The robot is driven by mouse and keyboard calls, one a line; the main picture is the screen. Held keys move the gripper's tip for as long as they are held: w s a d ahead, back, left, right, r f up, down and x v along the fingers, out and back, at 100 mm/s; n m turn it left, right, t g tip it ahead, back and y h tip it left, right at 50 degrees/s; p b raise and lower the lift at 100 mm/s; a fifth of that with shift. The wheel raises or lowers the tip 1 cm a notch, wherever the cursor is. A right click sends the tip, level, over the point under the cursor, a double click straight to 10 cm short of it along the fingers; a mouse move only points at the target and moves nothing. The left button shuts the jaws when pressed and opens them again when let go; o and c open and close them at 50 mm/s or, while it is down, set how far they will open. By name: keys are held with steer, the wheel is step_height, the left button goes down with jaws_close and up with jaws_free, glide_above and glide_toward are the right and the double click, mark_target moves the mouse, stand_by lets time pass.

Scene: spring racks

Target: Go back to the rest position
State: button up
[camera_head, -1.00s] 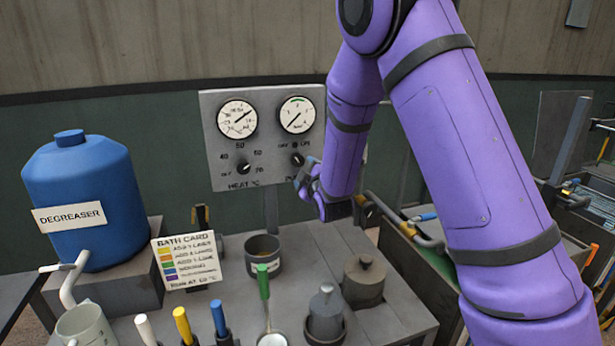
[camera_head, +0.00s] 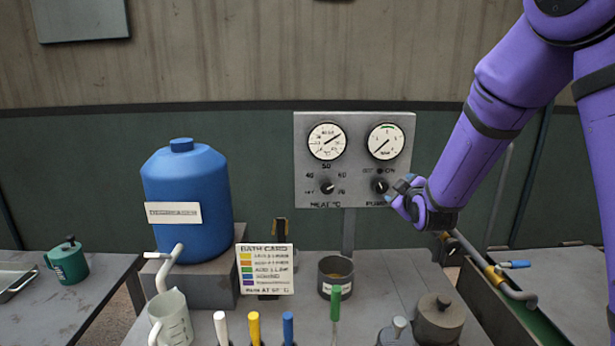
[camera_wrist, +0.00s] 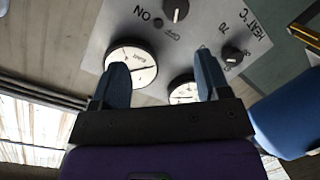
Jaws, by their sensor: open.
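My purple arm enters the head view from the upper right. My gripper (camera_head: 402,196) is in front of the lower right of the grey control panel (camera_head: 354,150), close to the pump knob (camera_head: 380,187). In the wrist view its two blue-grey fingers (camera_wrist: 162,68) are spread apart with nothing between them. The pump knob (camera_wrist: 176,9) shows beyond the fingertips there, and contact is not visible. The heat knob (camera_head: 327,187) is left of the pump knob, and two round gauges are above them.
A blue degreaser drum (camera_head: 187,205) stands left on a grey block. The bench holds a bath card (camera_head: 266,269), a dark pot (camera_head: 335,277), a lidded pot (camera_head: 438,318) and a clear jug (camera_head: 170,320). A pipe (camera_head: 490,270) runs at right, below my gripper.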

steer(key=s+d+r+m+g, duration=0.2)
steer(key=s+r+m+g, duration=0.3)
steer(key=s, duration=0.8)
steer(key=s+d+r+m+g, duration=0.2)
steer(key=s+r, duration=0.5)
steer(key=s, duration=0.7)
steer(key=s+m+g, duration=0.2)
steer(key=s+g, duration=0.1)
steer(key=s, duration=1)
steer(key=shift+s+d+f+g, duration=0.15)
steer(key=shift+s+f+g, duration=0.1)
steer(key=shift+s+g, duration=0.05)
steer(key=shift+c, duration=0.2)
